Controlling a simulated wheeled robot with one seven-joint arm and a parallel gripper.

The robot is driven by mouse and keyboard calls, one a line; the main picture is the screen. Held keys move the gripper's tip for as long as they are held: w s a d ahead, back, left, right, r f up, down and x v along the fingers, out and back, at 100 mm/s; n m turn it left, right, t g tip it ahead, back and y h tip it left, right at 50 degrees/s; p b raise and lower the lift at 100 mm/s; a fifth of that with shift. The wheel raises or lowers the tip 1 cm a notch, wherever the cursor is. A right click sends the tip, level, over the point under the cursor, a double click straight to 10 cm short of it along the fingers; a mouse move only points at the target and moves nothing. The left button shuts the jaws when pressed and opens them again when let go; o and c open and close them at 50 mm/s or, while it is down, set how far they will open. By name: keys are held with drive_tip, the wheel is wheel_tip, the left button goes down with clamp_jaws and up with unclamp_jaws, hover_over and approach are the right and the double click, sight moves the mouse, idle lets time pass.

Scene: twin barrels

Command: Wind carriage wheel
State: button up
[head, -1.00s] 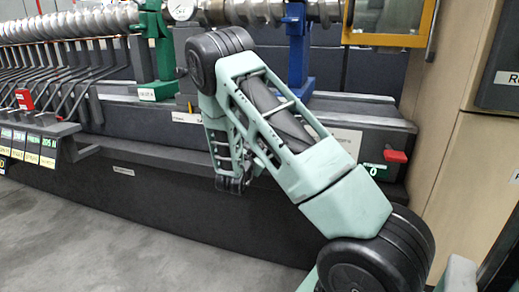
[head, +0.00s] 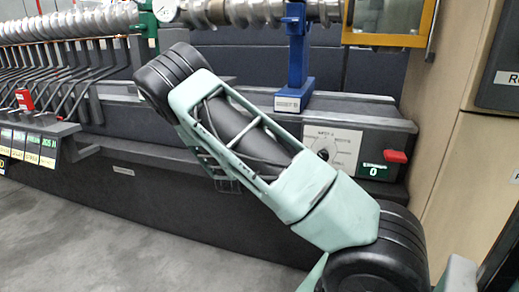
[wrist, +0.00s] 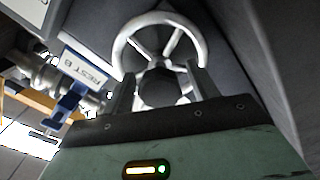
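A pale metal handwheel (wrist: 158,18) with a round rim and spokes shows in the wrist view, just beyond my gripper. In the head view I cannot see the wheel; my arm covers that part of the machine. My gripper (wrist: 158,82) has its two fingers apart, pointing at the wheel, with the dark hub seen between them. The fingers overlap the lower rim in the picture; I cannot tell if they touch it. My gripper is hidden behind my arm in the head view.
A blue rest (head: 297,55), labelled REST B, carries the ribbed shaft (head: 235,10); it also shows in the wrist view (wrist: 68,103). Levers (head: 70,75) stand left.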

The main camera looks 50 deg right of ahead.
drive_tip(key=shift+a, duration=0.1)
drive_tip(key=p+v, duration=0.2)
drive_tip(key=v, duration=0.5)
idle(0.4)
idle(0.4)
